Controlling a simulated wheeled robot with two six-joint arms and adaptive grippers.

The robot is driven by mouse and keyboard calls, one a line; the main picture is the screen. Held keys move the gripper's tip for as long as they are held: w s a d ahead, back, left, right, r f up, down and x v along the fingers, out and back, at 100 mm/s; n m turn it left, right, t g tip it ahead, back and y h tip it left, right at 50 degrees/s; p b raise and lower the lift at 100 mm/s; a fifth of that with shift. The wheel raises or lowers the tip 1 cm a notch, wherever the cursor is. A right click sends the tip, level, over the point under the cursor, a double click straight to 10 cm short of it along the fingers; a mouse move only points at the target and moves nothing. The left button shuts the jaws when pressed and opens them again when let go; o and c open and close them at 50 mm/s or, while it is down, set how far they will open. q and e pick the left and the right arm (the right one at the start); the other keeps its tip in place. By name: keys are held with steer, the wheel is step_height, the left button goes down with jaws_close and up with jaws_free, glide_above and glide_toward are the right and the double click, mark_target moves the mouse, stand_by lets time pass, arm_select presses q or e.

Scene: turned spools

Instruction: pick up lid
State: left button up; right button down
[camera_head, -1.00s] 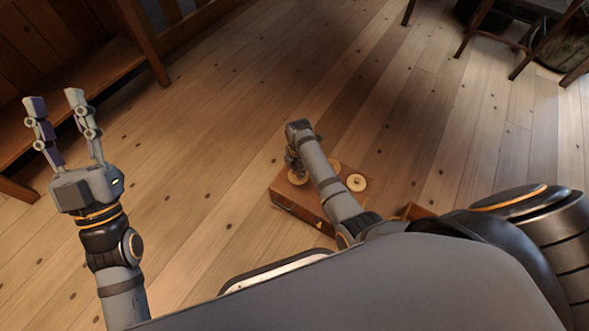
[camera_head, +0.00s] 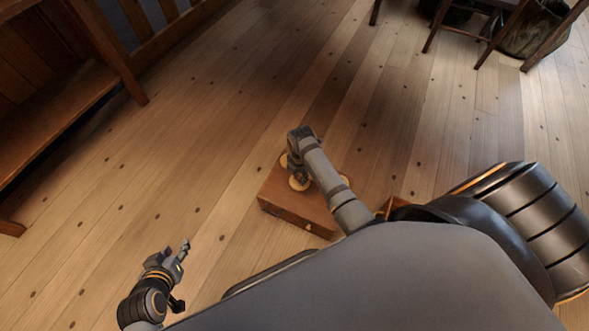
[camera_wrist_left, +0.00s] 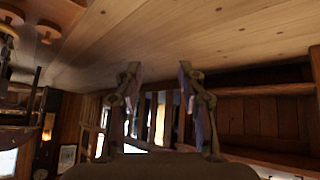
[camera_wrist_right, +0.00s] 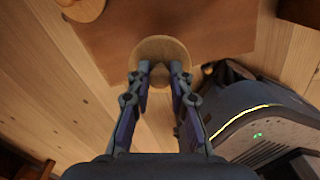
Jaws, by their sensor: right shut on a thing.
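A brown wooden box (camera_head: 290,207) stands on the floor with round pale wooden pieces on its top. My right gripper (camera_wrist_right: 160,68) is shut on one round wooden piece (camera_wrist_right: 160,47) near the box's edge. In the head view this piece (camera_head: 299,184) shows below my right gripper (camera_head: 298,175). I cannot tell whether it is the lid, or whether it is clear of the box top. Another round piece (camera_wrist_right: 82,8) lies at the box's far corner. My left gripper (camera_wrist_left: 159,68) is open and empty, low at the left in the head view (camera_head: 184,247).
A second brown wooden thing (camera_head: 396,207) shows partly behind my right arm. A wooden bench (camera_head: 60,90) stands at the left and chair legs (camera_head: 440,30) at the top right. The plank floor (camera_head: 220,120) around the box is clear.

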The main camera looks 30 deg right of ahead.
steer(key=shift+s+d+r+p, duration=0.55)
steer(key=shift+s+d+r, duration=0.1)
steer(key=shift+s+d, duration=0.2)
steer(key=shift+s+d+r+p, duration=0.25)
steer(key=shift+s+d+p, duration=0.1)
steer(key=shift+d, duration=0.1)
arm_select(q)
steer(key=s+f+g, duration=0.2)
steer(key=s+g, duration=0.1)
steer(key=s, duration=0.3)
steer(key=shift+g, duration=0.3)
arm_select(e)
steer(key=shift+s+d, duration=0.25)
steer(key=shift+d, duration=0.05)
arm_select(q)
steer(key=shift+w, duration=0.1)
